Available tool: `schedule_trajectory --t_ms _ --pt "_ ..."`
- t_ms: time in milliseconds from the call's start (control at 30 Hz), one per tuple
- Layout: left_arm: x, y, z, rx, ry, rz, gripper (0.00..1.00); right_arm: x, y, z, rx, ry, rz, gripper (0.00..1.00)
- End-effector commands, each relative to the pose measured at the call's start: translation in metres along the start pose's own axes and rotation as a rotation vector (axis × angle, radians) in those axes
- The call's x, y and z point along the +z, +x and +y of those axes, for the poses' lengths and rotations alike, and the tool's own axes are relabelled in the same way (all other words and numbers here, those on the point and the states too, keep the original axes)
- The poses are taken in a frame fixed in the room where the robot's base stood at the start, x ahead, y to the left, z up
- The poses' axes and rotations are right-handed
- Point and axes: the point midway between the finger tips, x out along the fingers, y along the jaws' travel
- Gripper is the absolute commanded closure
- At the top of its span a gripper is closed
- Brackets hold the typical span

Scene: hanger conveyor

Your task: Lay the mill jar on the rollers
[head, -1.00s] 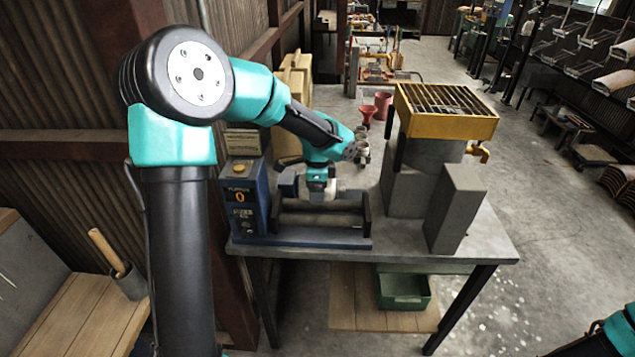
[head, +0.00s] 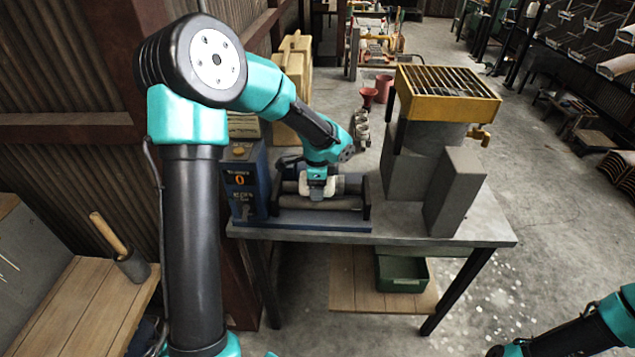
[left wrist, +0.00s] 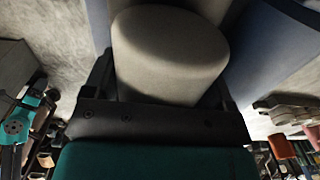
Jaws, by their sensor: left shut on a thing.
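The mill jar (head: 338,185) is a pale grey cylinder, lying on its side at the roller stand in the head view. In the left wrist view the jar (left wrist: 170,50) fills the space between the fingers. My left gripper (head: 318,191) is shut on it from above.
A blue control box (head: 243,185) with a lit 0 stands left of the rollers. Grey blocks (head: 455,190) and a yellow grated hopper (head: 447,92) stand to the right. A red funnel (head: 368,97) is behind.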

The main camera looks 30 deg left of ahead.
Motion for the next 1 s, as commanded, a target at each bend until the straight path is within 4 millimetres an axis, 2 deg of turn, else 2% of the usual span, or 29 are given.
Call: schedule_trajectory --t_ms 167,200,400,767,1000 --pt "0.000 -0.001 0.000 -0.002 0.000 0.001 0.71 0.000 0.000 0.000 0.000 0.000 0.000 0.00" --pt "0.000 -0.001 0.000 -0.001 0.000 0.001 0.18 0.000 0.000 0.000 0.000 0.000 0.000 0.00" --pt "0.000 -0.001 0.000 -0.001 0.000 0.000 0.00 0.000 0.000 0.000 0.000 0.000 0.000 0.00" --pt "0.000 -0.006 0.000 0.000 -0.001 0.000 0.00 0.000 0.000 0.000 0.000 0.000 0.000 0.00" --pt "0.000 -0.037 -0.001 -0.003 -0.002 0.002 0.00 0.000 0.000 0.000 0.000 0.000 0.000 0.00"
